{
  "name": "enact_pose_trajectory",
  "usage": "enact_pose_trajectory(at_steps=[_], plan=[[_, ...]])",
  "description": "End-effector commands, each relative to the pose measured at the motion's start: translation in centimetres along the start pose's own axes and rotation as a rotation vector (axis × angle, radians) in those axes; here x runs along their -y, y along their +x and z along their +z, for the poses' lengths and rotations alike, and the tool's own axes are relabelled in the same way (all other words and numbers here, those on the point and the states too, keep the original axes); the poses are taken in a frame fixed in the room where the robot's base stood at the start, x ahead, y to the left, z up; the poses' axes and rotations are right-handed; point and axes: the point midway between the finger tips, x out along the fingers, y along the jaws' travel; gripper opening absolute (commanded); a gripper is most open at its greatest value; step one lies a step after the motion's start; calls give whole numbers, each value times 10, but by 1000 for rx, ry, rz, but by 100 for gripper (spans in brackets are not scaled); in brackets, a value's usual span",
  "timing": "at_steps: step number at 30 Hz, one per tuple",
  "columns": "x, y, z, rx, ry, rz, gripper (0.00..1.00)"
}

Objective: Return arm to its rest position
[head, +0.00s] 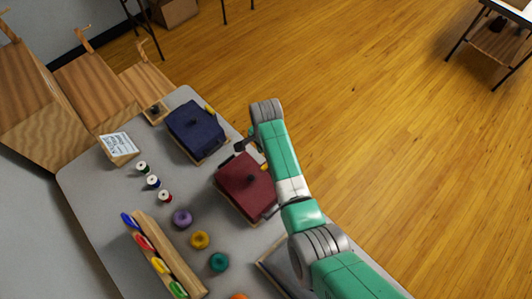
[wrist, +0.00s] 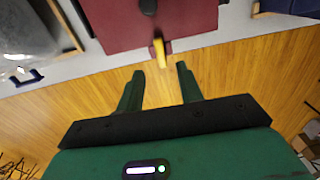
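My arm reaches up from the bottom right of the head view, along the right side of the table (head: 105,235). My gripper (wrist: 161,68) shows in the wrist view with its two green fingers apart and only wooden floor between them. The dark red box lid (head: 245,187) with a black knob lies beside my arm; it also fills the top of the wrist view (wrist: 130,25). A yellow tab (wrist: 159,50) on its edge lies just beyond my fingertips, apart from them. In the head view the fingers are mostly hidden.
A dark blue lidded box (head: 195,130) stands farther back. Thread spools (head: 153,182), a purple yarn ball (head: 182,218), a yellow one (head: 200,240) and a wooden marker rack (head: 165,255) stand left. A grey-lined tray (head: 272,268) is near my arm. Open floor (head: 400,150) lies right.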

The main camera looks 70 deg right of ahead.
Motion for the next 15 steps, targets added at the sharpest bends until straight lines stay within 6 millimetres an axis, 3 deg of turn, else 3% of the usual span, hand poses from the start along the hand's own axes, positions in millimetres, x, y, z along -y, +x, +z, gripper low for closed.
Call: enact_pose_trajectory(at_steps=[14,15], plan=[[0,0,0,0,0,0,36],[8,-7,3,-14,-26,-27,36]])
